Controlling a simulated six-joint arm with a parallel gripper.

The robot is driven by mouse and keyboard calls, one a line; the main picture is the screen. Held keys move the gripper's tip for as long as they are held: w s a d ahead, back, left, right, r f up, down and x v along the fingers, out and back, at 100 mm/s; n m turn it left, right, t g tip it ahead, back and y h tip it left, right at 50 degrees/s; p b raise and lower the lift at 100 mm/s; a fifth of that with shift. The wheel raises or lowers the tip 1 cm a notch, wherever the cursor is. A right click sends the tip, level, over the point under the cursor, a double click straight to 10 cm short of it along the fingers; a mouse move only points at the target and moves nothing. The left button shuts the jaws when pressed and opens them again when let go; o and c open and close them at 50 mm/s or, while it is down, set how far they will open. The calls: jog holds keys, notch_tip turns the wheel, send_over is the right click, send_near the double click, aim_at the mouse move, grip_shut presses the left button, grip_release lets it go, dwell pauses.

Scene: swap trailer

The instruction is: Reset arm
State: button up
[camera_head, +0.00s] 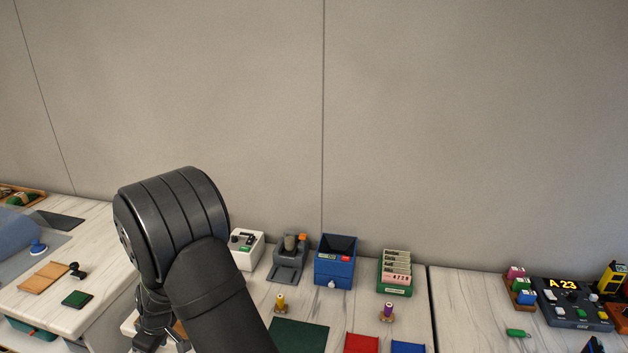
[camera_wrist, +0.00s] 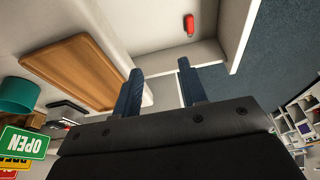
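My gripper (camera_wrist: 160,68) shows in the wrist view with its two blue fingers apart and nothing between them. In the head view my black arm rises in front of the workbench at the left of centre. Part of my gripper (camera_head: 156,333) shows low beside the arm, by the gap between the left and middle tables, its fingertips not clear. In the wrist view a wooden board (camera_wrist: 78,70) lies left of the fingers and a small red object (camera_wrist: 189,25) lies beyond them.
The middle table holds a blue box (camera_head: 335,270), a grey device (camera_head: 289,262), a card holder (camera_head: 395,285) and a green mat (camera_head: 300,336). The right table has a control panel (camera_head: 572,312). The wrist view shows a green OPEN sign (camera_wrist: 24,142) and teal container (camera_wrist: 18,96).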

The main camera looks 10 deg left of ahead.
notch_tip(320, 180, up, 12)
jog(key=w, duration=0.1)
jog(key=shift+w+d+f, duration=0.15)
jog(key=shift+d+f, duration=0.05)
jog(key=shift+d, duration=0.15)
